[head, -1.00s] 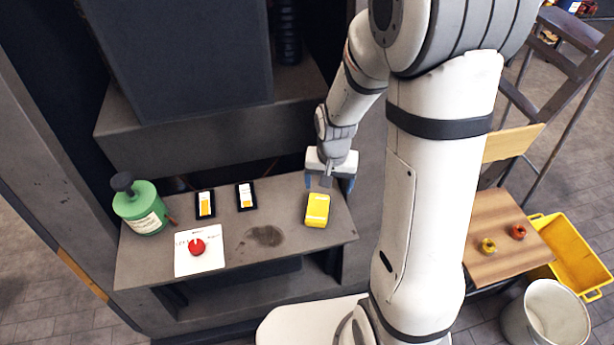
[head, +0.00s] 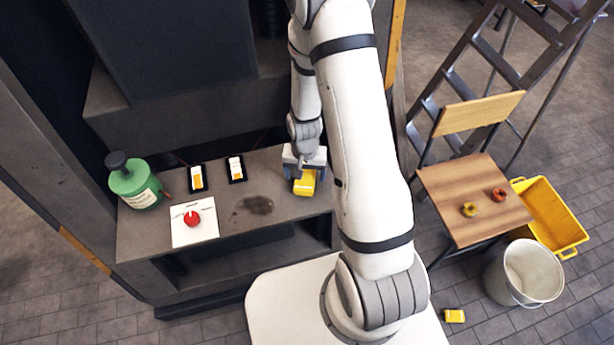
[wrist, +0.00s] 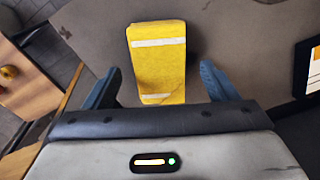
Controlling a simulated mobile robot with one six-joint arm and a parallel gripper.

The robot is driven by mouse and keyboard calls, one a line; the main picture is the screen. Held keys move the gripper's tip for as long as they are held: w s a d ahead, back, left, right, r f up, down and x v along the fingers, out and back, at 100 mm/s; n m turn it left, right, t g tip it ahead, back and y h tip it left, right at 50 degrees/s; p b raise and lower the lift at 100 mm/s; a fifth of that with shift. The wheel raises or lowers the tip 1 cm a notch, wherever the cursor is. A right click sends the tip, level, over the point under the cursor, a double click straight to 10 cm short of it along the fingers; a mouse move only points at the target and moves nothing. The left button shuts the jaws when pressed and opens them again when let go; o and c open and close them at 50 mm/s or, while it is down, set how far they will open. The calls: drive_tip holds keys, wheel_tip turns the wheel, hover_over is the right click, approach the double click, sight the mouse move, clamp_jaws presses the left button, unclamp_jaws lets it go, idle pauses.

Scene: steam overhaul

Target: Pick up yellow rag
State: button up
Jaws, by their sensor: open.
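The yellow rag (head: 305,183) lies on the grey bench at its right end, partly covered by my gripper in the head view. In the wrist view the rag (wrist: 158,62) is a folded yellow block with two pale stripes, lying flat. My gripper (head: 304,172) is just above the rag in the head view. In the wrist view its two blue fingers (wrist: 160,84) are spread apart, one on each side of the rag's near end, with gaps on both sides. Nothing is between them but the rag, which they do not touch.
A second yellow item (head: 454,316) lies on the floor. A wooden chair (head: 470,205), bucket (head: 525,272) and yellow crate (head: 552,215) stand right.

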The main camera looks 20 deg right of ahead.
sight(305, 177)
drive_tip(key=shift+f, duration=0.95)
drive_tip(key=shift+c, duration=0.3)
drive_tip(key=c, duration=1.1)
drive_tip(key=shift+r, duration=0.2)
wheel_tip(305, 177, up, 10)
drive_tip(key=shift+f+b, duration=0.15)
drive_tip(key=shift+b, duration=0.6)
